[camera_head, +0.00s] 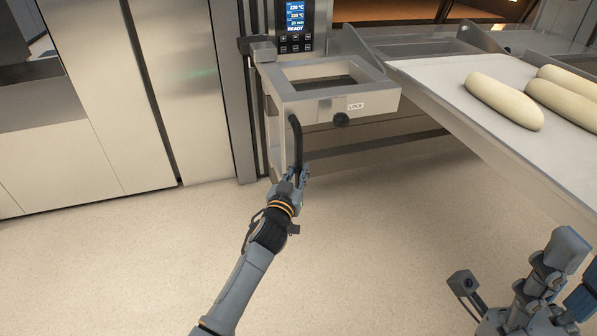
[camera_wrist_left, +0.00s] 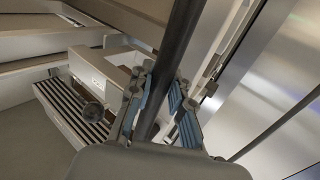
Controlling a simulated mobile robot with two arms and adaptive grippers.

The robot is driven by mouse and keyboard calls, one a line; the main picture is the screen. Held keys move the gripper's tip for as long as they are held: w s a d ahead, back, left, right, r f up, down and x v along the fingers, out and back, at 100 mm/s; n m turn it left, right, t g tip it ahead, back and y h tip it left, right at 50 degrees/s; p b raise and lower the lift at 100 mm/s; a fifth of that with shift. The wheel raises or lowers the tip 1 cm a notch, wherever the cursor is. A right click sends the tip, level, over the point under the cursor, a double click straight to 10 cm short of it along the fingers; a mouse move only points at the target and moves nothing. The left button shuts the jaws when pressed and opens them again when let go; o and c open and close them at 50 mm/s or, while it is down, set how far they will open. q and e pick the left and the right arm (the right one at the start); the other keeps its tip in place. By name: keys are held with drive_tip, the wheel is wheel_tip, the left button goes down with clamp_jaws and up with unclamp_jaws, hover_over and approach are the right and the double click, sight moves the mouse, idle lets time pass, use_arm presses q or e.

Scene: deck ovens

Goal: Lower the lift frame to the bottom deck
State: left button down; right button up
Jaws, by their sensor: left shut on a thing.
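The lift frame (camera_head: 298,107) is a pale metal rectangular frame with a LOCK label and a black knob (camera_head: 341,119) on its front. It sits at the height of the loaded tray, against the dark upright rail. A black curved handle (camera_head: 296,137) hangs from its front left. My left gripper (camera_head: 291,178) is shut on the lower part of this handle. In the left wrist view the dark handle bar (camera_wrist_left: 178,50) runs between the blue-padded fingers. My right gripper (camera_head: 581,268) is at the lower right, partly cut off, with its fingers apart and empty.
A pale loading board (camera_head: 430,75) with several dough loaves (camera_head: 505,101) juts out at the right, at about the lift frame's level. A control panel (camera_head: 296,25) reading READY is above. Steel cabinet doors (camera_head: 180,80) stand at the left. The floor (camera_head: 130,260) below is clear.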

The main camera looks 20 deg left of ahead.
use_arm(q)
drive_tip(key=c, duration=1.2)
unclamp_jaws()
drive_tip(key=shift+f, duration=0.35)
drive_tip(key=shift+r, duration=0.15)
drive_tip(key=s, duration=1.2)
